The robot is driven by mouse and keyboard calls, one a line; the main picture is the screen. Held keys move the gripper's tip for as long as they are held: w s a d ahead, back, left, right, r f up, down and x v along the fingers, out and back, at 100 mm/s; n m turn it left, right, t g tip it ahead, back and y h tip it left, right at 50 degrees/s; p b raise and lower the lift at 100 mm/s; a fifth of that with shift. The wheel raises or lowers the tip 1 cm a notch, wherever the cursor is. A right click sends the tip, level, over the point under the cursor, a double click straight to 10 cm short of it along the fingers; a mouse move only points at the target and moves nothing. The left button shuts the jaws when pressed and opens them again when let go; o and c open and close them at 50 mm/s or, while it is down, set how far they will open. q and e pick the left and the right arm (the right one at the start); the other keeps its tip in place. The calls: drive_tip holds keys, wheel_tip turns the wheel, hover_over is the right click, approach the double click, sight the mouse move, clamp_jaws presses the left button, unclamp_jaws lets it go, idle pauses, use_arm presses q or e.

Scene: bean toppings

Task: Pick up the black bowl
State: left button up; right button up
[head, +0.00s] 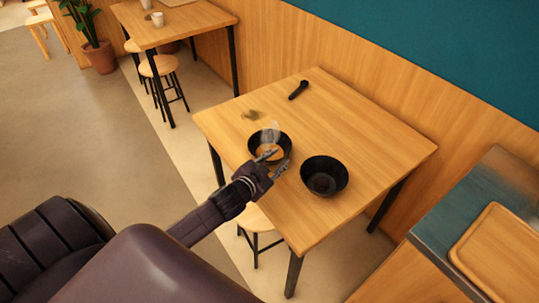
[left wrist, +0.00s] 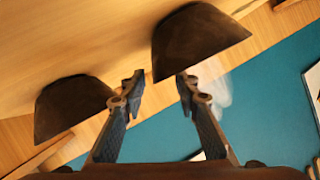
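Two black bowls stand on the wooden table. The left one (head: 256,141) holds something orange-brown and has pale steam above it. The right one (head: 324,163) has dark contents. My left gripper (head: 273,160) is at the near right rim of the steaming bowl, with one finger over its inside and the other outside. In the left wrist view, the fingers (left wrist: 160,85) are spread apart with a clear gap. The steaming bowl (left wrist: 195,42) is just ahead, and one fingertip ends behind its rim. The other bowl (left wrist: 70,107) is at the left there. My right gripper is out of view.
The wooden table (head: 370,130) carries a black utensil (head: 298,90) at its far side and a small dark patch (head: 251,115) behind the bowls. A metal-topped counter (head: 448,222) with a wooden tray (head: 500,260) stands at right. A stool (head: 258,222) is partly under the table.

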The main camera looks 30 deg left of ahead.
use_arm(q)
drive_tip(key=b+x, duration=0.2)
drive_tip(key=x, duration=0.1)
drive_tip(key=shift+w+d+f, duration=0.1)
drive_tip(key=shift+w+f, duration=0.15)
drive_tip(key=shift+f, duration=0.1)
drive_tip(key=shift+w+b, duration=0.4)
drive_tip(key=shift+w, duration=0.05)
drive_tip(key=shift+c, duration=0.3)
clamp_jaws()
